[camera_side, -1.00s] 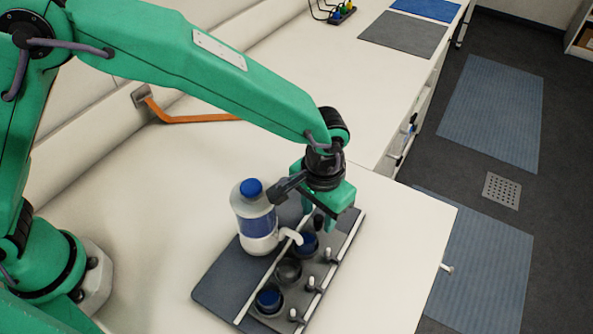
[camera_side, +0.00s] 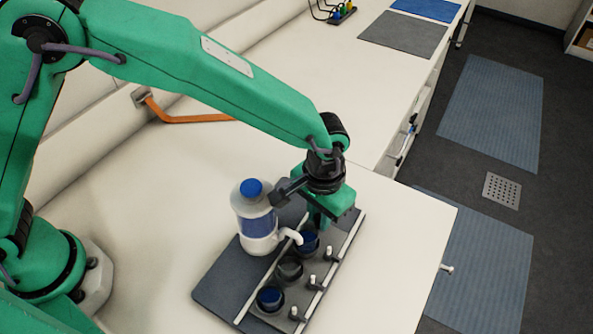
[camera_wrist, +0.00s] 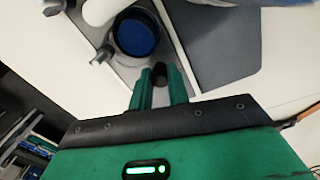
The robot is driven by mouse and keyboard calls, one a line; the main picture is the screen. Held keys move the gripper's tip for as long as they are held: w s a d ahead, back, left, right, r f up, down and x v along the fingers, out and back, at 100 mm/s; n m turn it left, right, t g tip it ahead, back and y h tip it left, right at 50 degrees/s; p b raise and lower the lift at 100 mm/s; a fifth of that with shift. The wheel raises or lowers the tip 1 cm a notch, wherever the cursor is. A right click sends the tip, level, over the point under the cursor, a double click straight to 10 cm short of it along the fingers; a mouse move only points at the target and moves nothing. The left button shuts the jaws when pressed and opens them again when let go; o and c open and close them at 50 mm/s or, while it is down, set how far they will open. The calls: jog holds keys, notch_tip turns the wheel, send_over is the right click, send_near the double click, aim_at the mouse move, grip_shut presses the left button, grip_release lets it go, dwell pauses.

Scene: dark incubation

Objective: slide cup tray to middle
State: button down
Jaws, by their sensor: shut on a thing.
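The cup tray (camera_side: 257,312) is a grey slide lying between pale rails on a dark base plate (camera_side: 216,287). It holds three dark round cups in a row: a far one (camera_side: 309,246) with blue inside, a middle one (camera_side: 289,270) that looks empty, and a near one (camera_side: 270,299) with blue inside. My gripper (camera_side: 318,222) is down at the tray's far end. In the wrist view, my gripper's green fingers (camera_wrist: 161,78) are shut on a black knob (camera_wrist: 160,75), beside a cup with blue inside (camera_wrist: 137,34).
A clear bottle (camera_side: 256,215) with a blue cap and blue liquid stands left of the tray. Its white spout (camera_side: 291,235) reaches toward the far cup. White pegs (camera_side: 313,282) line the tray's right side. The bench (camera_side: 385,255) is clear to the right.

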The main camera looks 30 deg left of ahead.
jog(key=shift+w, duration=1.8)
jog(key=c, duration=1.3)
grip_release()
jog(key=shift+c, duration=0.2)
jog(key=shift+r, duration=0.15)
notch_tip(320, 180, up, 8)
jog(key=shift+f, duration=0.2)
